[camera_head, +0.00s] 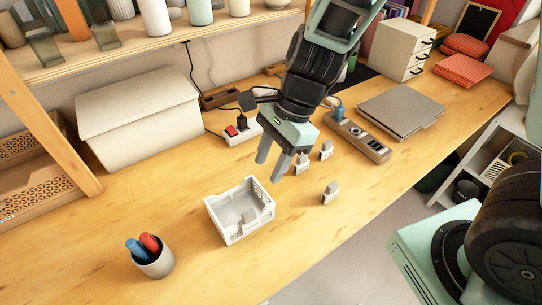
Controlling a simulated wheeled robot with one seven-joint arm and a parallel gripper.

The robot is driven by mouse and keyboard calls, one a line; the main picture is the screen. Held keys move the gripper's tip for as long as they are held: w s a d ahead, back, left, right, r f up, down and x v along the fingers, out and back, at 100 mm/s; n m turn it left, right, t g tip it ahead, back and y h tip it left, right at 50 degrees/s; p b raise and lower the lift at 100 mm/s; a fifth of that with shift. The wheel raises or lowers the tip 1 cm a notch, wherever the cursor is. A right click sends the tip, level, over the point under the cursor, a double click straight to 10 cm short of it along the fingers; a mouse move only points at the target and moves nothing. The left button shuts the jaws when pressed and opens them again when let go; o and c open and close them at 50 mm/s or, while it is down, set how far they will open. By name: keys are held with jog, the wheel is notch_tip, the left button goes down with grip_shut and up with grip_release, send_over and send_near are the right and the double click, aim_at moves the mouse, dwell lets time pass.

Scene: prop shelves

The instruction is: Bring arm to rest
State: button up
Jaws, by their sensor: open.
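My gripper (272,170) hangs in the middle of the head view, above the wooden table. Its two grey fingers point down and are apart, with nothing visible between them. My arm comes down from the top right. A white open box (226,229) stands on the table below and to the left of the fingers, with something pale inside it. Small grey pieces stand to the right: one (330,193) in front, one (326,151) farther back, and one (302,163) partly hidden beside a finger.
A cup (155,263) with red and blue items stands front left. A large white box (140,115), a power strip (357,138), grey folders (400,110) and a drawer unit (398,50) stand behind. A shelf (150,43) with vases runs along the top left.

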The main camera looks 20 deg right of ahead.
dwell(0.4)
jog(key=s+d+r+n+h, duration=0.1)
jog(key=s+r+n, duration=0.2)
jog(key=s+n, duration=0.3)
jog(key=s+r+n+t+h, duration=0.1)
jog(key=s+r+n, duration=0.3)
jog(key=n, duration=1.3)
jog(key=s+h, duration=0.1)
jog(key=s, duration=0.1)
jog(key=shift+s+d+h, duration=0.3)
jog(key=shift+s+d, duration=0.1)
